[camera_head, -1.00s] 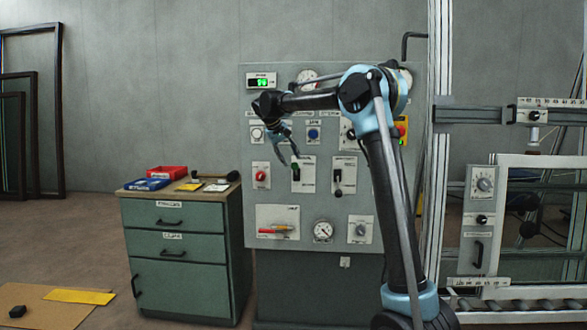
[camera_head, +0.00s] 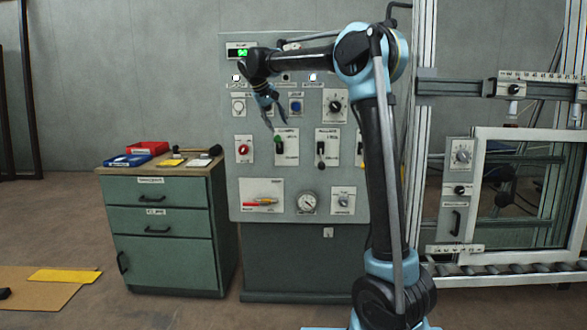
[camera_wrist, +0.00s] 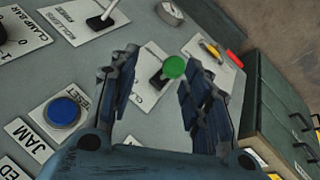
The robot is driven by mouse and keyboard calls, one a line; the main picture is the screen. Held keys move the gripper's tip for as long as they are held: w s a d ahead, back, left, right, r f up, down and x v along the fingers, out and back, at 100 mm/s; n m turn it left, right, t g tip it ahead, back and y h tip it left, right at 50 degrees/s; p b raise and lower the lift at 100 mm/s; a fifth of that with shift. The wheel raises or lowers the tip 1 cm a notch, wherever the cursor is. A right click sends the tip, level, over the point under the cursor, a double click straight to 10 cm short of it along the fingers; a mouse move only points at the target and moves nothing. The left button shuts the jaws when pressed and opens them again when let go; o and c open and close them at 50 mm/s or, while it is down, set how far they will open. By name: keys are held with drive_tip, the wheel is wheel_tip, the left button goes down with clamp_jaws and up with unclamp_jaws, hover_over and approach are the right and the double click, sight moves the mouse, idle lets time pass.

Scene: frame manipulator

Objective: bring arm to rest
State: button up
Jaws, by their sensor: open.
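My gripper (camera_head: 269,106) is in front of the grey control panel (camera_head: 237,170), at its upper left in the head view. My arm reaches across the panel's upper part.
A green drawer cabinet (camera_head: 160,222) with red (camera_head: 148,148) and blue (camera_head: 128,160) trays stands left of the panel. A metal frame with rollers (camera_head: 515,268) stands at the right. A blue button (camera_wrist: 62,112) and a black-handled lever (camera_wrist: 105,16) lie beside the gripper. Floor at left is mostly free.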

drive_tip(key=s+d+f+m+g+y, duration=0.1)
drive_tip(key=s+d+f, duration=0.4)
drive_tip(key=s+d, duration=0.6)
drive_tip(key=s+d+f+m+g, duration=0.1)
drive_tip(key=s+d+f, duration=0.3)
drive_tip(key=s+d, duration=0.7)
drive_tip(key=s+d+f+m+y, duration=0.1)
drive_tip(key=s+d+f, duration=0.3)
drive_tip(key=s+f, duration=0.7)
drive_tip(key=s+d+f+m+y, duration=0.1)
drive_tip(key=s+d+f, duration=0.3)
drive_tip(key=s+f, duration=0.8)
drive_tip(key=shift+s+d+f+y, duration=0.3)
drive_tip(key=shift+d+f+y, duration=0.1)
drive_tip(key=shift+f, duration=0.55)
drive_tip(key=shift+w, duration=0.1)
drive_tip(key=shift+w+f, duration=0.2)
drive_tip(key=shift+w, duration=0.15)
